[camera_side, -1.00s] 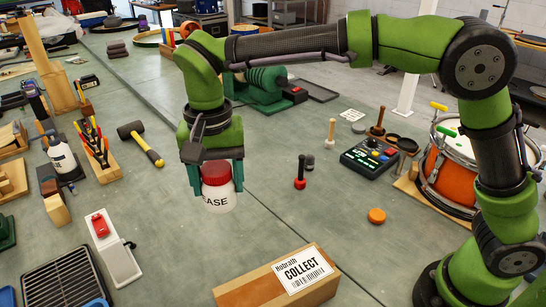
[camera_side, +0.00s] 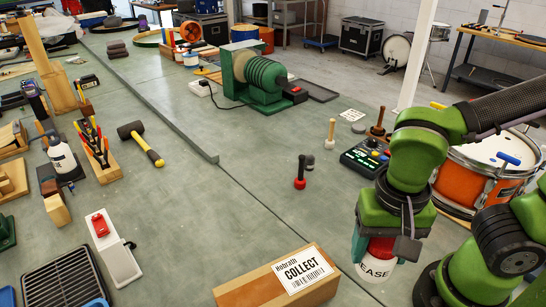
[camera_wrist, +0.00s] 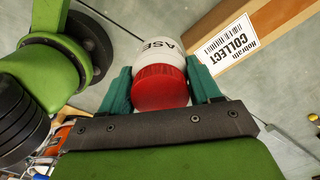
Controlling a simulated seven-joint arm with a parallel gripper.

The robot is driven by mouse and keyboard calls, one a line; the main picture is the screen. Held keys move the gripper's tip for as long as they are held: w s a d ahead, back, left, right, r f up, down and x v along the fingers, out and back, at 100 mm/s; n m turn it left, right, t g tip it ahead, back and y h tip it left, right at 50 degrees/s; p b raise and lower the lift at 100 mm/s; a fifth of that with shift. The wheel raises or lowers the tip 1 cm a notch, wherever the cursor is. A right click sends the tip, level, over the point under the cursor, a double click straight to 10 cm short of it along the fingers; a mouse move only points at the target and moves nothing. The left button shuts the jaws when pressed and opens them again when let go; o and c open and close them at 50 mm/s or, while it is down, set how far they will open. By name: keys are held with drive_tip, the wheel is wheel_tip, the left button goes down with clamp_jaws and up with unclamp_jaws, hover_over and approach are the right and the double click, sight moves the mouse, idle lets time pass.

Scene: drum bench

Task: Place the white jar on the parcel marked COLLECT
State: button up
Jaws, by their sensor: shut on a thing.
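The white jar (camera_side: 373,268) has a red lid and black lettering ending in "EASE". My gripper (camera_side: 377,243) is shut on it, with green fingers on both sides of the jar. In the side view the jar is at the lower right, to the right of the parcel. The parcel marked COLLECT (camera_side: 250,291) is a brown cardboard box with a white label, at the bottom middle; its top is bare. In the wrist view the jar (camera_wrist: 158,52) is between the fingers and the parcel (camera_wrist: 205,27) lies beyond it to the right, apart from the jar.
An orange drum (camera_side: 483,178) stands behind my arm at the right. A black box with coloured buttons (camera_side: 366,158) and a red-based peg (camera_side: 300,172) are behind the parcel. A raised strip (camera_side: 190,135) crosses the bench.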

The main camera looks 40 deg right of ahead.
drive_tip(key=w+a, duration=0.3)
drive_tip(key=w+a+f, duration=0.1)
drive_tip(key=w+a, duration=0.6)
drive_tip(key=shift+w+a+f, duration=0.15)
drive_tip(key=shift+w+a, duration=0.1)
drive_tip(key=shift+a, duration=0.1)
drive_tip(key=f, duration=0.2)
drive_tip(key=shift+w+a+f, duration=0.25)
drive_tip(key=shift+f, duration=0.55)
drive_tip(key=shift+f, duration=0.2)
drive_tip(key=o, duration=1.2)
drive_tip(key=shift+r, duration=0.15)
